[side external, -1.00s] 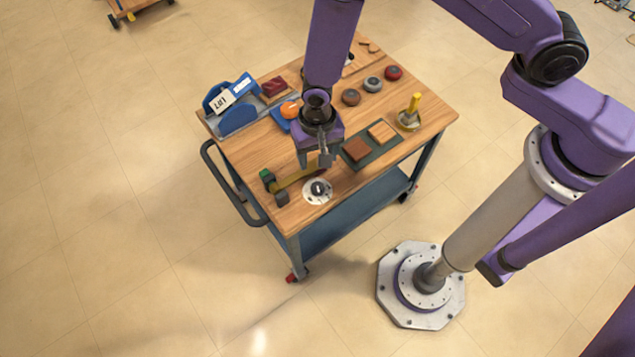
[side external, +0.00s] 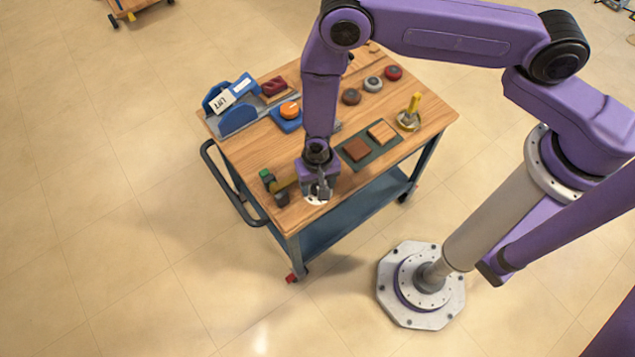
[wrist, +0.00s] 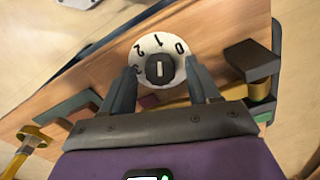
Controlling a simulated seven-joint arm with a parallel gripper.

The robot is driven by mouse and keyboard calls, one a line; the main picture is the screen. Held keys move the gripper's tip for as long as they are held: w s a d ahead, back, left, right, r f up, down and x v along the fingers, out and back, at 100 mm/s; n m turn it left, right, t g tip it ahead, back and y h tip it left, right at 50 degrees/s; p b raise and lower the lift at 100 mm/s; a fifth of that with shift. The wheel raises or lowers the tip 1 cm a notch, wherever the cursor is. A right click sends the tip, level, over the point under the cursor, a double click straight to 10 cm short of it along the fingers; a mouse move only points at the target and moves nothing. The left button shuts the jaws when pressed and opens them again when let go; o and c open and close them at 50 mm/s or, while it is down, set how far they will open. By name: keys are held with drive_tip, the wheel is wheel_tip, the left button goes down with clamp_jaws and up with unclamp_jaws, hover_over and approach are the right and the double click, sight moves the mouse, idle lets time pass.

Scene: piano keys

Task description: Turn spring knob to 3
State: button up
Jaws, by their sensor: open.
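The spring knob is a dark round knob (wrist: 159,69) with a pale line on it, set on a white dial (wrist: 150,47) with the digits 0, 1, 2 and 3. In the wrist view my gripper (wrist: 157,80) is open, with one finger on each side of the knob; I cannot tell whether they touch it. In the side view my gripper (side external: 318,190) is low over the dial (side external: 314,200) and hides the knob.
A dark block (wrist: 252,60) stands right of the dial in the wrist view. A blue base with an orange knob (side external: 289,109), a green panel with brown squares (side external: 369,145) and a yellow-handled lever (side external: 412,108) stand farther back. Bare wood (side external: 245,150) lies left of centre.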

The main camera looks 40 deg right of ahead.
drive_tip(key=shift+f, duration=0.25)
drive_tip(key=c, duration=1)
drive_tip(key=shift+c, duration=0.2)
drive_tip(key=shift+n, duration=0.3)
drive_tip(key=n, duration=0.6)
drive_tip(key=shift+w, duration=0.1)
drive_tip(key=n, duration=0.5)
drive_tip(key=shift+n, duration=0.3)
